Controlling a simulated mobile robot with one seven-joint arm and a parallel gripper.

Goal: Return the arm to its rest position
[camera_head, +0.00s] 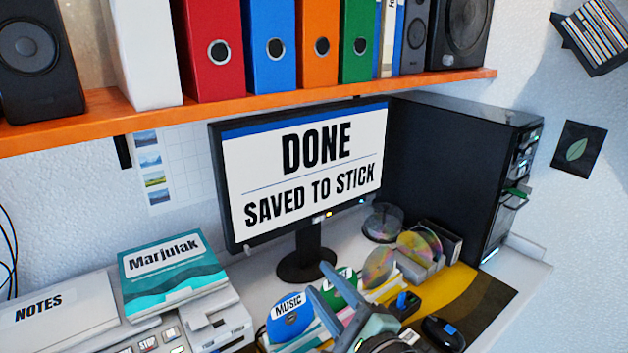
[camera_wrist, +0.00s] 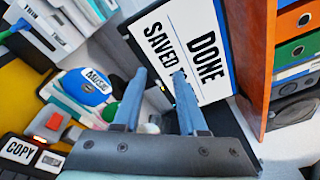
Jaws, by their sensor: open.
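My gripper (camera_head: 341,297) is at the bottom middle of the head view, above the desk and in front of the monitor (camera_head: 305,165). In the wrist view my gripper (camera_wrist: 159,76) shows two blue-grey fingers apart with nothing held between them. The monitor screen reads "DONE SAVED TO STICK", and it also shows in the wrist view (camera_wrist: 197,45), beyond the fingertips. My arm is mostly out of view at the bottom edge.
A blue "MUSIC" disc (camera_head: 291,318) stands near my gripper on the left. A black computer tower (camera_head: 447,175) stands behind. An orange shelf (camera_head: 265,107) with binders runs above.

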